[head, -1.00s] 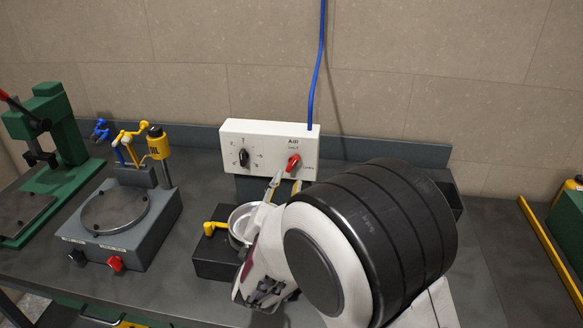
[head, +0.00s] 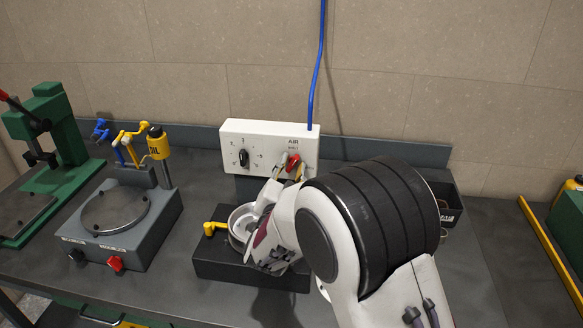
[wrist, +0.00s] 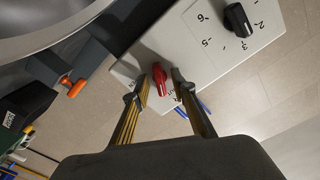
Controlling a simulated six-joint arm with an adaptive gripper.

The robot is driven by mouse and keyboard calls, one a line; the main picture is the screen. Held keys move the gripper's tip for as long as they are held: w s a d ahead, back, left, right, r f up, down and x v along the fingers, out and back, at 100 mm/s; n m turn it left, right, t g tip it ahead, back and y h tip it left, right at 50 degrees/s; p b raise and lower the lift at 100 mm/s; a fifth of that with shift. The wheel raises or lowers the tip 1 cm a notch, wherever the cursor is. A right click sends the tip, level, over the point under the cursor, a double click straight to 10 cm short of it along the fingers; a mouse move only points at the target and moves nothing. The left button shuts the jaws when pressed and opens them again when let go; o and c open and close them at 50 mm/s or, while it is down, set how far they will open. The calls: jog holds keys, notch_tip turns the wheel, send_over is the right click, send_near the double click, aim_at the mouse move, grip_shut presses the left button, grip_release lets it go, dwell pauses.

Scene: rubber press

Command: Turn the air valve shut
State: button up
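The air valve is a red handle (head: 293,163) on the right part of the white control box (head: 240,135), under the AIR label. In the wrist view the red handle (wrist: 161,79) shows between my two fingers. My gripper (head: 292,164) is at the front of the box, one finger on each side of the red handle. In the wrist view my gripper (wrist: 160,82) is open, with a gap to the finger on the right; the left finger is close to the handle, and I cannot tell whether it touches.
A black dial (head: 243,158) sits on the box's left side. A blue hose (head: 316,70) rises from the box. A dark press base (head: 215,262) with a yellow lever (head: 214,228) stands below.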

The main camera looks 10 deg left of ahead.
grip_shut()
jog(key=shift+n, duration=0.7)
grip_release()
